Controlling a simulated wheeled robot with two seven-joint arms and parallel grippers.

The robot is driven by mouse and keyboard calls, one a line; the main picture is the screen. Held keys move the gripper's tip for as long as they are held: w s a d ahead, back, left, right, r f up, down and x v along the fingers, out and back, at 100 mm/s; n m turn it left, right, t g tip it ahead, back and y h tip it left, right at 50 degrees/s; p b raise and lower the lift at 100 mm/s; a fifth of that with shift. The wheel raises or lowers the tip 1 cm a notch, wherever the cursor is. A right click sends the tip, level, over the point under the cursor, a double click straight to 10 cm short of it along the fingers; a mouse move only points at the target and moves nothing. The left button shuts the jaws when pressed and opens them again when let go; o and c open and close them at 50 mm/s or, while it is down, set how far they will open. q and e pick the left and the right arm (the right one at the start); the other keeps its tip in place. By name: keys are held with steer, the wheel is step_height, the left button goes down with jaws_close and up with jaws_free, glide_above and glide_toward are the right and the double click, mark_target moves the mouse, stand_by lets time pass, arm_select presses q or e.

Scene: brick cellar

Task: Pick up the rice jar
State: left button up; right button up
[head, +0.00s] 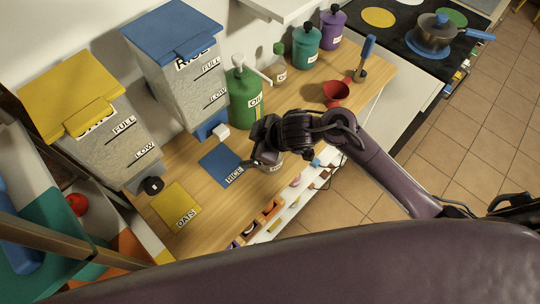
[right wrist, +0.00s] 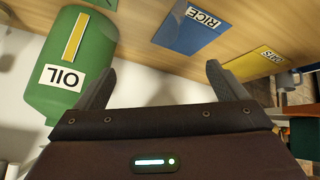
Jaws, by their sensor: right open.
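A small jar (head: 271,164) stands on the wooden counter, mostly hidden behind my right gripper (head: 262,155). Only part of its pale label shows, and I cannot read it, so I cannot tell whether it is the rice jar. A blue mat marked RICE (head: 222,167) lies just left of the gripper and also shows in the right wrist view (right wrist: 190,27). My left gripper is not in view.
The green OIL bottle (head: 244,98) stands close behind the gripper. A blue-lidded rice dispenser (head: 185,75) and a yellow-lidded dispenser (head: 98,125) stand at the back left. A yellow OATS mat (head: 176,205) lies at the left. A red funnel (head: 336,93) stands to the right.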

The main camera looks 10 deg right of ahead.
steer(key=d+n+g, duration=0.1)
steer(key=d, duration=0.1)
steer(key=d+n+g, duration=0.1)
steer(key=d, duration=0.2)
steer(key=d+g+h, duration=0.1)
steer(key=d+g, duration=0.1)
steer(key=shift+s+d+r+n, duration=0.1)
steer(key=shift+s+d+n, duration=0.3)
steer(key=shift+s+f+g+p, duration=0.2)
steer(key=shift+f+g+p, duration=0.1)
steer(key=shift+f+p, duration=0.15)
steer(key=x, duration=0.2)
steer(key=p+x, duration=0.1)
steer(key=a+p+x, duration=0.1)
steer(key=x, duration=0.1)
steer(key=shift+w+a, duration=0.1)
steer(key=shift+w, duration=0.25)
steer(key=shift+a+f, duration=0.2)
steer(key=shift+f, duration=0.4)
steer(key=shift+w, duration=0.1)
steer(key=c, duration=1.2)
steer(key=shift+r, duration=0.15)
